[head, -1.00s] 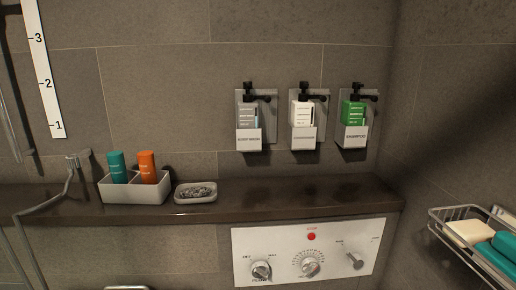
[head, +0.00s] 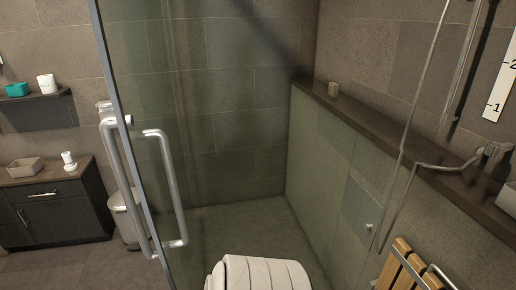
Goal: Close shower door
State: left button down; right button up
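The glass shower door (head: 222,120) fills the middle of the head view. Its metal upright edge (head: 128,130) runs from the top left down to the bottom. A pale D-shaped handle (head: 124,180) is on the left of this edge, and a matching handle (head: 173,188) is on the right. Left of the edge the room shows with no glass tint. The door appears to stand open, but its hinge and any frame it meets cannot be made out. Neither gripper is in view, and nothing is seen touching the handles.
At the left are a dark cabinet (head: 62,215), a wall shelf (head: 35,112) and a bin (head: 126,220). At the right are a long stone ledge (head: 385,118), a hose (head: 398,190) and a slatted wooden seat (head: 402,268). Floor (head: 75,268) is clear at the lower left.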

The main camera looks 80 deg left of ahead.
aim_at(176, 230)
jog(key=k, duration=1.15)
jog(key=u, duration=2.75)
jog(key=k, duration=0.4)
jog(key=z, duration=0.5)
jog(key=i, duration=1.05)
jog(key=u, duration=0.4)
